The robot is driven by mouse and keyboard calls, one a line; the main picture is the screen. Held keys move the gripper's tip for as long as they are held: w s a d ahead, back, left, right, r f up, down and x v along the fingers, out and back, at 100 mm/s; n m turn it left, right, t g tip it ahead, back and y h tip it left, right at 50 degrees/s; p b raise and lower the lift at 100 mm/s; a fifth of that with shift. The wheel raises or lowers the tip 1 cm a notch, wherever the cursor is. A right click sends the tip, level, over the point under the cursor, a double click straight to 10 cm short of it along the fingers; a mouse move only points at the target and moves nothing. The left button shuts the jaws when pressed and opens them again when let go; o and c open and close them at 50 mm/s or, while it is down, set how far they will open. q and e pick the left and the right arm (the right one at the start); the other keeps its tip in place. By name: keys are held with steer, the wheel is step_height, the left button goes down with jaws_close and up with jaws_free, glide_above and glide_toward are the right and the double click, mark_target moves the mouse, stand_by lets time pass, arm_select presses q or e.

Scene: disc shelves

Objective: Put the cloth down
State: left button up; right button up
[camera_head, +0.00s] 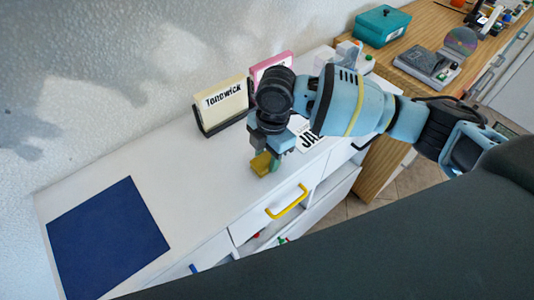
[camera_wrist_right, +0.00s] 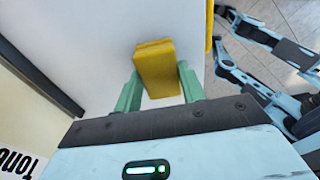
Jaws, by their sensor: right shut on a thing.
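The cloth (camera_head: 261,163) is a small yellow folded block. My right gripper (camera_head: 269,158) points down over the front part of the white cabinet top and is shut on the cloth. In the right wrist view the cloth (camera_wrist_right: 155,65) sits between the two green fingers of my right gripper (camera_wrist_right: 160,90). I cannot tell whether the cloth touches the white surface beneath it. My left gripper is not in view.
A dark blue mat (camera_head: 108,238) lies on the cabinet's left end. A cream "Tonewick" divider (camera_head: 224,101) and a pink one (camera_head: 271,65) stand behind my gripper. A yellow drawer handle (camera_head: 287,203) is in front. A teal box (camera_head: 382,26) stands on the wooden counter (camera_head: 415,32). The white top between mat and gripper is clear.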

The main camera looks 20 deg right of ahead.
steer(key=o, duration=0.9)
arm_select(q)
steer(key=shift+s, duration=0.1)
arm_select(e)
steer(key=shift+f, duration=0.2)
steer(key=shift+r+b, duration=0.1)
steer(key=shift+b, duration=0.35)
steer(key=r, duration=0.4)
steer(key=d+r, duration=0.1)
steer(key=r, duration=0.2)
steer(key=shift+w+d, duration=0.1)
steer(key=shift+r+p, duration=0.3)
steer(key=shift+r, duration=0.05)
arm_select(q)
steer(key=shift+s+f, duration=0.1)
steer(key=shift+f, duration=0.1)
arm_select(e)
steer(key=shift+d, duration=0.1)
